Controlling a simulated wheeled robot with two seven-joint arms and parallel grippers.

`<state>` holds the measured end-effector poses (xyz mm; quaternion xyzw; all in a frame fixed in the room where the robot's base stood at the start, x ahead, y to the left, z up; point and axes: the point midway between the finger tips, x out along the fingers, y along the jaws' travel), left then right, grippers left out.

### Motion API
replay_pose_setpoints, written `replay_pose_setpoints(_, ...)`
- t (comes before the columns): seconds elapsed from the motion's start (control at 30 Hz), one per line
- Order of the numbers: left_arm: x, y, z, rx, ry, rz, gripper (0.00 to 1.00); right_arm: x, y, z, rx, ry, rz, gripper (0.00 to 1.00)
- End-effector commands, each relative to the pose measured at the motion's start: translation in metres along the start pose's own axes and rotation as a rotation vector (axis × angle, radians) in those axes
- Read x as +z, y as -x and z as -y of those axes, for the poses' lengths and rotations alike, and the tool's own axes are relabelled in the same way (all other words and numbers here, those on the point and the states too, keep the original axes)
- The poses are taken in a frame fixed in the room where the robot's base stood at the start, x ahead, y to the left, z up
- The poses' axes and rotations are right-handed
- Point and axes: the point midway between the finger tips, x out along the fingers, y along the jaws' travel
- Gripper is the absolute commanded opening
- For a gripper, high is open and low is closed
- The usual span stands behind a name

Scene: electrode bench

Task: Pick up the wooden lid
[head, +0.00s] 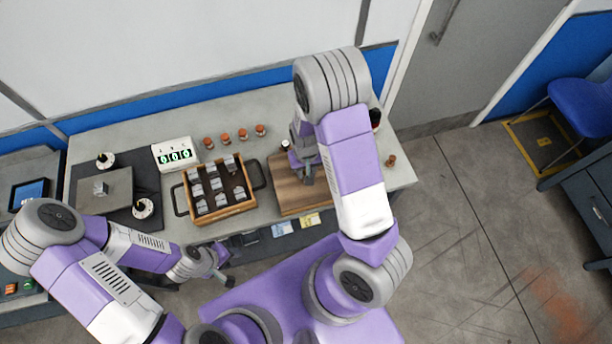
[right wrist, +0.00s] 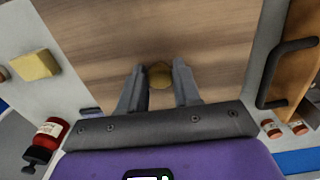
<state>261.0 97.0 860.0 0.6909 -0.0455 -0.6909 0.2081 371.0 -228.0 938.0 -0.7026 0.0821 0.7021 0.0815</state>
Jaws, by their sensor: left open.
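The wooden lid (head: 286,200) is a flat brown board lying on the right part of the bench, partly hidden by my right arm. In the right wrist view the lid (right wrist: 215,35) fills the upper middle, with a small round yellowish knob (right wrist: 160,75) on it. My right gripper (head: 305,172) is over the lid. Its two fingers (right wrist: 160,82) stand open on either side of the knob, with a narrow gap showing at each side. My left gripper (head: 224,266) is open and empty in front of the bench, away from the lid.
A wooden crate (head: 225,211) with dark handles holds several grey blocks just left of the lid. Behind it are a display (head: 175,154) with green digits and several small brown-red jars (head: 242,134). A red bottle (right wrist: 47,138) and a yellow block (right wrist: 34,65) are near the lid.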

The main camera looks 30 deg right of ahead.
Motion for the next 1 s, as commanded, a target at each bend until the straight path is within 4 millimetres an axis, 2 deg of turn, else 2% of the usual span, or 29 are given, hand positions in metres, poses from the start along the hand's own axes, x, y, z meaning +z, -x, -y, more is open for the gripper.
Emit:
replay_pose_setpoints(0.03,0.000,0.000,0.000,0.000,0.000,0.000,0.43,0.000,0.000,0.000,0.000,0.000,0.000,0.24)
replay_pose_setpoints(0.2,0.000,0.000,0.000,0.000,0.000,0.000,0.43,0.000,0.000,0.000,0.000,0.000,0.000,0.00)
replay_pose_setpoints(0.53,0.000,0.001,0.000,0.000,0.000,0.000,0.43,-0.001,0.005,0.000,-0.001,0.000,-0.002,0.00)
replay_pose_setpoints(0.67,0.000,0.004,-0.002,0.000,0.000,0.000,0.43,-0.001,0.025,0.001,-0.002,0.002,-0.005,0.00)
replay_pose_setpoints(0.9,0.001,0.013,-0.005,0.000,0.000,0.000,0.43,-0.001,0.074,0.001,-0.003,0.002,-0.006,0.00)
replay_pose_setpoints(1.0,0.001,0.015,-0.006,0.000,0.000,0.000,0.43,-0.001,0.089,0.001,-0.002,0.001,-0.003,0.00)
